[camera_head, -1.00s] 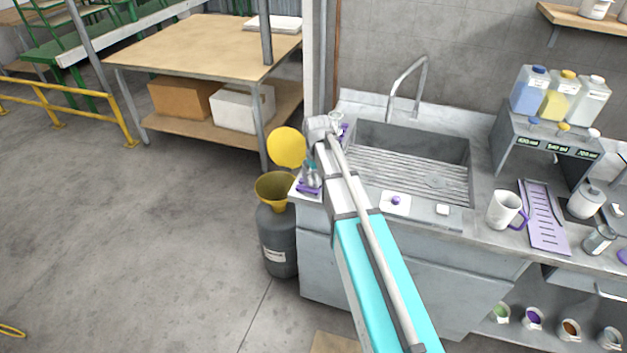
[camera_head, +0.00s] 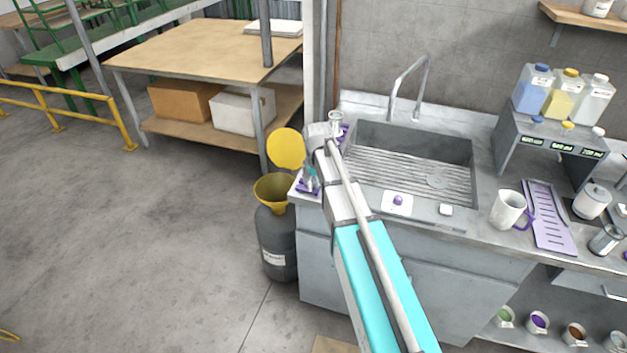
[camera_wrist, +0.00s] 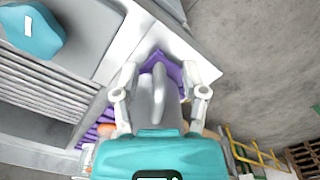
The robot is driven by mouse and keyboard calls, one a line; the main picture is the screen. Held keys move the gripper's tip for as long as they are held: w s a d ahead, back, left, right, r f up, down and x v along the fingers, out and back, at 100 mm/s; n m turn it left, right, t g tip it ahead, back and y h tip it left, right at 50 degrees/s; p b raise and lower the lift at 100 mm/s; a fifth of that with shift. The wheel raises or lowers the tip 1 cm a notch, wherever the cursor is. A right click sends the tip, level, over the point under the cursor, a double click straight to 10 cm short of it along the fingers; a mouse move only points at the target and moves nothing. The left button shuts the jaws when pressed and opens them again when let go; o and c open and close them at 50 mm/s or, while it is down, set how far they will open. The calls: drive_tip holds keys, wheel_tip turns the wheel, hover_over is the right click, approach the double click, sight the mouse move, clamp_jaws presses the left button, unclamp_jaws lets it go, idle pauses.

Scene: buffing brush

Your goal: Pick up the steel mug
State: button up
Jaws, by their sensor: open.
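A smooth grey, steel-looking piece with a raised handle-like strip (camera_wrist: 158,98), which looks like the steel mug, stands over a purple mat in the wrist view. My gripper (camera_wrist: 159,76) is open, with one finger on each side of this piece; I cannot tell whether they touch it. In the head view my gripper (camera_head: 311,179) is over the counter's left corner, and my arm hides most of what is there. A mug with a purple handle (camera_head: 507,210) stands to the right of the sink, and a metallic cup (camera_head: 606,239) stands at the far right.
The sink (camera_head: 410,165) with its faucet (camera_head: 408,85) is right of my gripper. A grey drum with a yellow funnel (camera_head: 276,245) and its raised yellow lid (camera_head: 286,148) stand close left of the counter. A purple drying rack (camera_head: 550,220) lies right. The floor at left is open.

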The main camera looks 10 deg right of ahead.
drive_tip(key=shift+f+b, duration=0.95)
drive_tip(key=shift+f, duration=0.25)
clamp_jaws()
